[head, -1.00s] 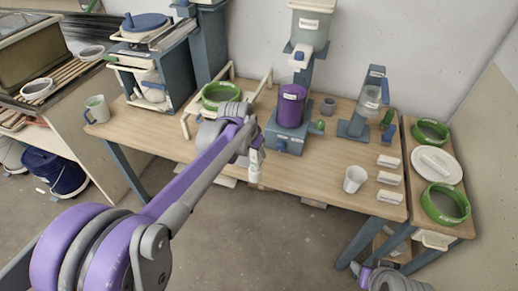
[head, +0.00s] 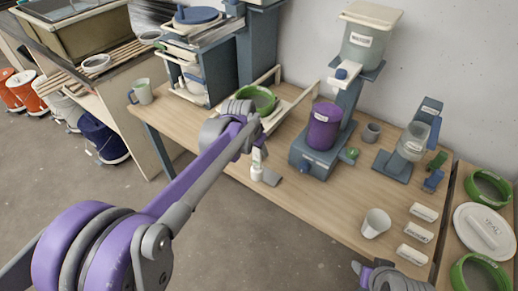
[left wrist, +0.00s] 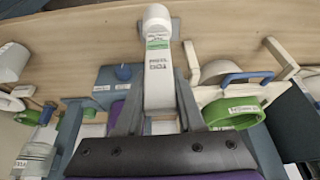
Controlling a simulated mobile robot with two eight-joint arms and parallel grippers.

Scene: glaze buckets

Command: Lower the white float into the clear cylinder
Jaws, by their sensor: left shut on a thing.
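The white float (head: 257,166) is a slim white piece with a rounded end and a small green label. My left gripper (head: 257,154) is shut on it, above the front edge of the workbench. In the left wrist view the float (left wrist: 157,62) stands out between the two fingers, its rounded end beyond them. The clear cylinder (head: 412,141) sits in a blue-grey stand on the right part of the bench, well apart from the float. My right gripper (head: 372,277) shows only in part at the bottom edge; its fingers are unclear.
A purple bucket (head: 323,127) stands on a blue-grey base between float and cylinder, under a grey dispenser (head: 364,45). A white cup (head: 376,223) and white labelled blocks (head: 420,234) lie nearer the front. A green-rimmed sieve (head: 257,98) is behind my gripper.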

